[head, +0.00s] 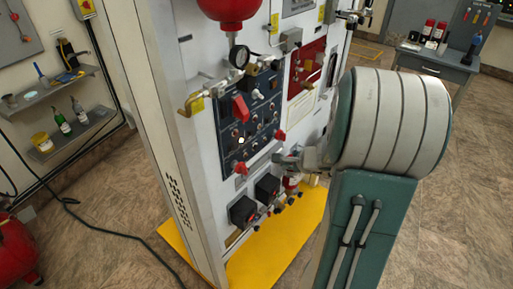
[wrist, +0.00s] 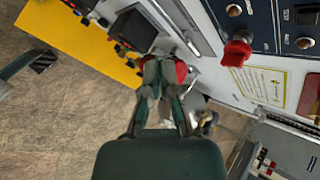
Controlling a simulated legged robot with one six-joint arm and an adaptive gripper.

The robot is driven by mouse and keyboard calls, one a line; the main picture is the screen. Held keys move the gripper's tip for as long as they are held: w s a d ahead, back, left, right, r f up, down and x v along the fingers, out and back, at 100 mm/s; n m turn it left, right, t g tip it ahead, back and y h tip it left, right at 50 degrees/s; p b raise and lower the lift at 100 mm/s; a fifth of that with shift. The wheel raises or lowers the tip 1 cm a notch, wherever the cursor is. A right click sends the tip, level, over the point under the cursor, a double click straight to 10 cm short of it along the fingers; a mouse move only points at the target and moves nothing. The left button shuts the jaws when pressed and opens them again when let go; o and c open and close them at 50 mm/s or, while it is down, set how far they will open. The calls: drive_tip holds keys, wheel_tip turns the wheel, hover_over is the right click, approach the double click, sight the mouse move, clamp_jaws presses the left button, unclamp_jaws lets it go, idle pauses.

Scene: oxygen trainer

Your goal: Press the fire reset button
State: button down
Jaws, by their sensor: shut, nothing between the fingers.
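My gripper (wrist: 163,65) is shut and empty in the wrist view, its fingertips together close to the panel's lower part. A round red part (wrist: 181,71) shows just beside and behind the fingertips, partly hidden by them. I cannot tell whether the fingers touch it, or whether it is the fire reset button. In the head view, the white panel (head: 203,135) carries a dark switch plate (head: 262,136) with red knobs and a red plate (head: 306,68) with fittings. No label can be read. My arm hides the panel's right side there.
Black boxes (head: 243,211) and small fittings stick out low on the panel. A red knob (wrist: 236,50) juts out near the gripper. A yellow floor mat (head: 262,262) lies below. A grey desk (head: 432,66) stands behind. The floor at right is clear.

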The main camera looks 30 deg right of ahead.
approach(255, 151)
drive_tip(key=shift+s+d+f+x, duration=0.1)
drive_tip(key=shift+s+f+x, duration=0.05)
drive_tip(key=shift+x, duration=0.7)
drive_tip(key=shift+s+d+f+x, duration=0.1)
drive_tip(key=shift+x, duration=0.75)
drive_tip(key=shift+s+f+x, duration=0.15)
drive_tip(key=shift+x, duration=0.7)
drive_tip(key=shift+w, duration=0.2)
drive_tip(key=shift+w+a+r, duration=0.1)
drive_tip(key=shift+w+a, duration=0.05)
drive_tip(key=shift+w, duration=0.05)
drive_tip(key=shift+w+a, duration=0.1)
drive_tip(key=shift+w, duration=0.25)
drive_tip(key=shift+s+d, duration=0.25)
drive_tip(key=shift+s, duration=0.5)
drive_tip(key=s, duration=0.1)
drive_tip(key=s+d, duration=0.1)
drive_tip(key=s, duration=0.2)
drive_tip(key=shift+s+d, duration=0.35)
